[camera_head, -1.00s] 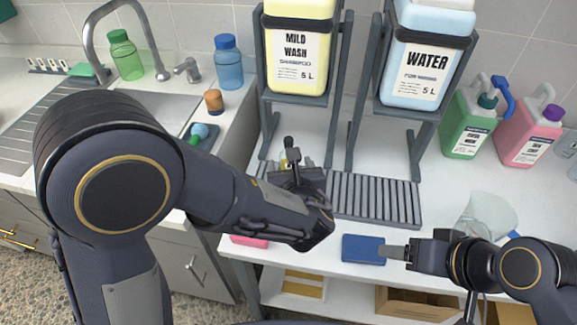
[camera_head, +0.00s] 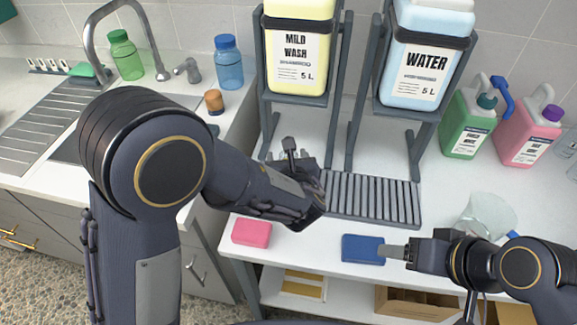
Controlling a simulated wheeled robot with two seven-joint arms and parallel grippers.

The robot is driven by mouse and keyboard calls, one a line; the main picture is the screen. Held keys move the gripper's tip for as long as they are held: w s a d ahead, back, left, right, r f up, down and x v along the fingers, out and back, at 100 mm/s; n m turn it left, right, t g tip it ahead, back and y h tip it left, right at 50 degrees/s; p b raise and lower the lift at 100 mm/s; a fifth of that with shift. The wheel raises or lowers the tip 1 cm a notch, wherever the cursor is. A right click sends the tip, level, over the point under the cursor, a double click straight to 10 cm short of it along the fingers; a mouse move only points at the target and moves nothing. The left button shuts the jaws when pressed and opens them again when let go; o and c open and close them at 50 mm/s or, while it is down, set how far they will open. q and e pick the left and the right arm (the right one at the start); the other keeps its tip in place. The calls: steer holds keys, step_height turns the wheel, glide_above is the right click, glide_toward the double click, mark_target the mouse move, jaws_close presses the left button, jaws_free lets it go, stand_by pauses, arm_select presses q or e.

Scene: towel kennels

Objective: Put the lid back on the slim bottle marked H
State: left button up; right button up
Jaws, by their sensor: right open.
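No letter H is readable on any bottle here, and I cannot pick out the slim bottle or its lid for certain. A green bottle (camera_head: 126,56) and a blue bottle (camera_head: 228,62) stand upright behind the sink, both with caps on. A small orange-brown object (camera_head: 214,101) is on the counter in front of the blue bottle. My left gripper (camera_head: 292,165) is below the yellow shampoo container, at the rack's left end, mostly hidden by its own wrist; its jaws and anything in them are unclear. My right gripper (camera_head: 392,251) is open, at the blue sponge's right edge.
A yellow shampoo container (camera_head: 299,60) and a water container (camera_head: 412,75) stand on grey frames. A slatted rack (camera_head: 375,198) lies before them. A pink sponge (camera_head: 251,232) and a blue sponge (camera_head: 361,248) lie near the front edge. Green (camera_head: 466,125) and pink (camera_head: 523,138) jugs stand right.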

arm_select(q)
steer(key=c, duration=1.1)
steer(key=shift+r, duration=0.2)
steer(key=shift+r, duration=0.3)
step_height(320, 180, up, 2)
steer(key=shift+r+p, duration=0.15)
steer(key=shift+p, duration=0.25)
steer(key=shift+s+d+r+p, duration=0.2)
steer(key=shift+s+d+r, duration=0.5)
steer(key=shift+s+r, duration=1.25)
steer(key=shift+s+d+r+p, duration=0.25)
steer(key=shift+s+d+r, duration=0.75)
steer(key=shift+s, duration=1.5)
steer(key=shift+s+d+r+p, duration=0.2)
steer(key=shift+s+d+r, duration=0.2)
steer(key=shift+s+r, duration=1.7)
steer(key=shift+s+f, duration=0.1)
steer(key=shift+f, duration=0.05)
